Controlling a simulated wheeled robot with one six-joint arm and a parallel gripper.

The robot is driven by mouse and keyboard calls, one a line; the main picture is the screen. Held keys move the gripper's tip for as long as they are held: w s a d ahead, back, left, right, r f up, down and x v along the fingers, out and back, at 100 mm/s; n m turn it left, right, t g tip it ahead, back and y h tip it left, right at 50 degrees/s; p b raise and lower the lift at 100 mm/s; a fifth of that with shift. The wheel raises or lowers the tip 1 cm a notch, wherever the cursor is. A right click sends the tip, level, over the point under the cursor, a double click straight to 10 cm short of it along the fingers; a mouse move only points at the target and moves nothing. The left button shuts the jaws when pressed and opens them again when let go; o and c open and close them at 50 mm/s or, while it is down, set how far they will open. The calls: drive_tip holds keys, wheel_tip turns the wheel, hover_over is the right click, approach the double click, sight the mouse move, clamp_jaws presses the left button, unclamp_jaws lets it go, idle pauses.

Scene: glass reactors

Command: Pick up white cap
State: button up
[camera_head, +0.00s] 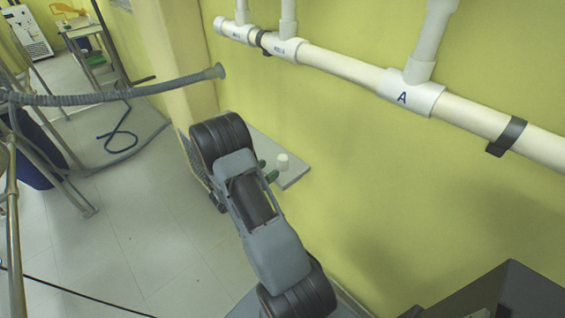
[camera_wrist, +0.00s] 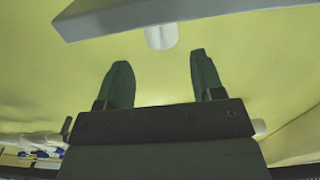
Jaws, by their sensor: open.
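The white cap (camera_head: 283,161) is a small white cylinder on a grey shelf (camera_head: 297,177) at the yellow wall. My gripper (camera_head: 266,170) is just left of the cap, with its dark green fingers apart and nothing between them. In the wrist view, which looks upside down, the cap (camera_wrist: 161,37) shows against the shelf edge (camera_wrist: 100,22). There it lies beyond the fingertips of my gripper (camera_wrist: 160,57), roughly centred on the gap between them. The cap appears apart from both fingers. My arm hides part of the shelf in the head view.
White pipes (camera_head: 345,66) run along the wall above the shelf, one marked A. A grey hose (camera_head: 110,95) crosses at the left, near metal frame tubes and a blue bin (camera_head: 38,155). A dark box (camera_head: 525,292) is at lower right. The tiled floor at left has open room.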

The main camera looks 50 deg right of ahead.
sight(280, 163)
drive_tip(key=shift+s+d, duration=0.1)
drive_tip(key=shift+d, duration=1.1)
drive_tip(key=shift+s+d+p, duration=0.25)
drive_tip(key=shift+d+p, duration=0.1)
drive_tip(key=shift+d, duration=1)
drive_tip(key=shift+s+d+p, duration=0.2)
drive_tip(key=shift+d+p, duration=0.1)
drive_tip(key=shift+d, duration=1)
drive_tip(key=shift+c, duration=0.2)
drive_tip(key=c, duration=0.7)
